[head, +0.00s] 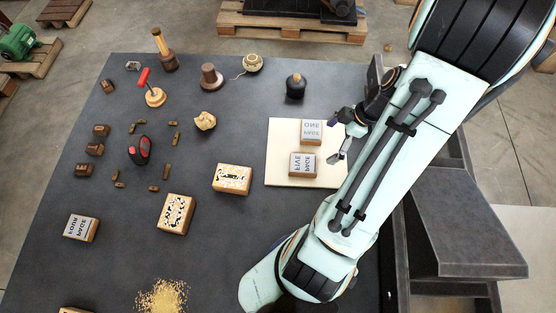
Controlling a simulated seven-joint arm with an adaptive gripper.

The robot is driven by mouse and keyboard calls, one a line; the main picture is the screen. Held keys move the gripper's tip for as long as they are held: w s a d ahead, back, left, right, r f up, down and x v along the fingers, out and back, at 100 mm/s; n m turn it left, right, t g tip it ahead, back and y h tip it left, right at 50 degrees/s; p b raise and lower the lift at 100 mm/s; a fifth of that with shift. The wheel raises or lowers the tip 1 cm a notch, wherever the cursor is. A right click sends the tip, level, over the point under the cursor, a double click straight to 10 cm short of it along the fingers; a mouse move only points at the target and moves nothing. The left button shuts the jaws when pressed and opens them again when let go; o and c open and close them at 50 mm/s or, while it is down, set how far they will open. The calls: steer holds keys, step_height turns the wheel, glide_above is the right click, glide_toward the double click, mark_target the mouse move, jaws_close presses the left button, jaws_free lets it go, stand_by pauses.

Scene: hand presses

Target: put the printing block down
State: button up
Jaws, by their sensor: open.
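Two printing blocks with grey lettered faces and brown wooden sides sit on a cream board (278,140) at the right of the table. The far block (312,131) seems to carry the letters ONE, and the near block (303,164) FIVE. My gripper (338,137) is open and empty at the right edge of the board, just right of the far block. A small gap shows between the fingers and that block. A third lettered block (81,227) lies on the dark table at the left. My arm covers the table to the right of the board.
Two black-and-white patterned blocks (232,178) (176,213) lie left of the board on the dark table (240,265). A black round-topped item (295,87) stands behind the board. Several small tools and wooden pieces fill the table's left. Yellow grains (162,297) lie near the front.

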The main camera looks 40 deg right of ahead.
steer(key=w+a+r+m+g, duration=0.1)
steer(key=w+a+r+g, duration=0.15)
steer(key=a+r, duration=0.35)
steer(key=s+a+r+m+h, duration=0.1)
steer(key=s+a+r+m, duration=0.1)
steer(key=a, duration=0.6)
steer(key=s+a+r+m+h, duration=0.1)
steer(key=s+a+r+m, duration=0.2)
steer(key=a, duration=0.5)
steer(key=shift+a+r+m+g, duration=0.3)
steer(key=shift+r+m+g, duration=0.15)
steer(key=shift+m, duration=0.45)
stand_by(2.9)
